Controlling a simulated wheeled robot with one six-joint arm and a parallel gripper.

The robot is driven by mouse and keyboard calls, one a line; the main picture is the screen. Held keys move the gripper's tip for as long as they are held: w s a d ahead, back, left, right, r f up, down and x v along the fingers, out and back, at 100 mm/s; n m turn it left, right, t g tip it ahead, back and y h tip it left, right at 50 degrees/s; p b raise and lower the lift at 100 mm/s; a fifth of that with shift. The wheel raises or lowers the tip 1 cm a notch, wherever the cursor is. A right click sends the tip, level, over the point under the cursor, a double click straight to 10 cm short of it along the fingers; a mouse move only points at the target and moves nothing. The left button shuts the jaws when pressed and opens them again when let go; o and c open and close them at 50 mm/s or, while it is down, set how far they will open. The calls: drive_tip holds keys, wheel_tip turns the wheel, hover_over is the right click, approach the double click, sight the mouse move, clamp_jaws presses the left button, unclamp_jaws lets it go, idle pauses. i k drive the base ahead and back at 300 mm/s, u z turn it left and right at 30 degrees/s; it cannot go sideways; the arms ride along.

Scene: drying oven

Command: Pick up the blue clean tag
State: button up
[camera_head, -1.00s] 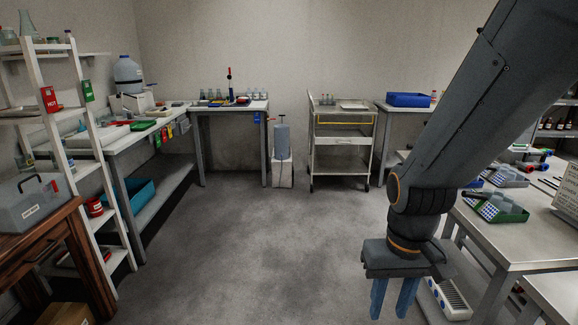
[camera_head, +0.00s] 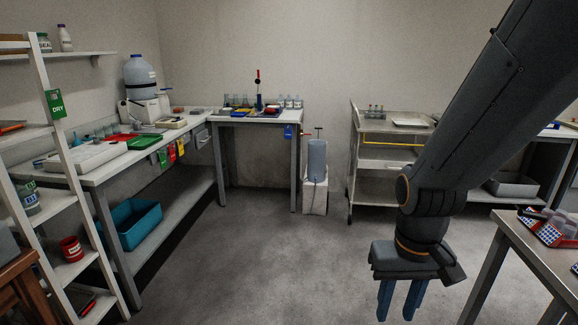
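A small blue tag (camera_head: 287,131) hangs at the front edge of the back table, near its right end. Its lettering is too small to read. My gripper (camera_head: 400,300) points down over the floor at the lower right, with its two blue fingers apart and nothing between them. It is well in front of the tag and to the right of it, far from touching it.
A wheeled cart (camera_head: 375,140) stands at the back right, and a grey-blue tank (camera_head: 317,160) stands on a white block beside the back table (camera_head: 230,118). Green, red and yellow tags hang on the left bench (camera_head: 95,178). The middle floor is clear.

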sight(288, 134)
drive_tip(key=u, duration=0.15)
drive_tip(key=i, duration=2.3)
drive_tip(key=u, duration=0.95)
drive_tip(key=i, duration=1.75)
drive_tip(key=z, duration=2.4)
